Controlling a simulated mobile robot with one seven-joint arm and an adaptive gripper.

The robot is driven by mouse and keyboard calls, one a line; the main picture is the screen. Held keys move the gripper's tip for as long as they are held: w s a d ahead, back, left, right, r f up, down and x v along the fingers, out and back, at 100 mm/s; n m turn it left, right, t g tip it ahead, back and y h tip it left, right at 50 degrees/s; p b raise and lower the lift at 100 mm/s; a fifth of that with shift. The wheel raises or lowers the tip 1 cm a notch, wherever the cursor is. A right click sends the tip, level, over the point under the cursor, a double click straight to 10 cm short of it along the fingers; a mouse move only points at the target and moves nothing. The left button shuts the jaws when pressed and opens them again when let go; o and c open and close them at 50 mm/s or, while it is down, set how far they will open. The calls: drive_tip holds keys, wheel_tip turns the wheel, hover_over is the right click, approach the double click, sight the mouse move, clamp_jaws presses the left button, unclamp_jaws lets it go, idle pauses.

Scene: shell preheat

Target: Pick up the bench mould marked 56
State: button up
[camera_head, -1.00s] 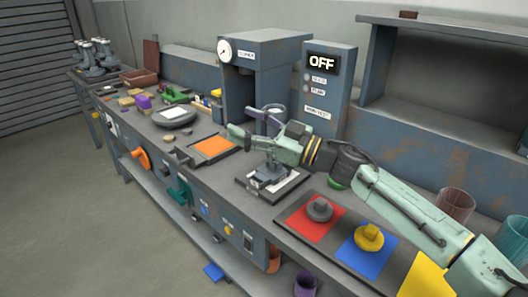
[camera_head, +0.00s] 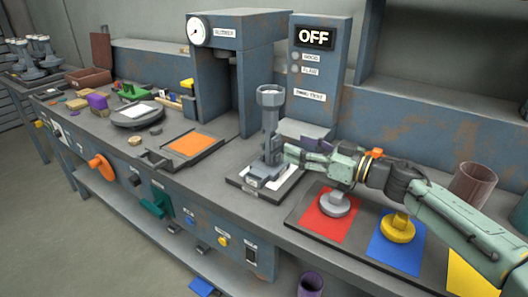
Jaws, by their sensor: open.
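A tall grey mould-like piece (camera_head: 270,135) with a ring-shaped top stands upright on a dark plate with a white sheet (camera_head: 286,186), in the middle of the bench. A small label shows on its low front, too small to read, so I cannot confirm the 56. My gripper (camera_head: 288,155) comes in from the right, level and pointing left, with its fingertips at the lower part of the grey piece. The gripper is open. I cannot tell whether the fingers touch the piece or stand around it.
A press with a gauge (camera_head: 237,30) and a panel reading OFF (camera_head: 317,80) stand behind. A tray with an orange pad (camera_head: 193,143) lies to the left. Red (camera_head: 318,223) and blue (camera_head: 385,256) squares with knobbed pieces lie below my arm. A brown cup (camera_head: 474,182) stands right.

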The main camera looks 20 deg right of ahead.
sight(280, 139)
drive_tip(key=p+x, duration=0.2)
drive_tip(key=x, duration=0.7)
drive_tip(key=shift+w, duration=0.3)
clamp_jaws()
idle(0.4)
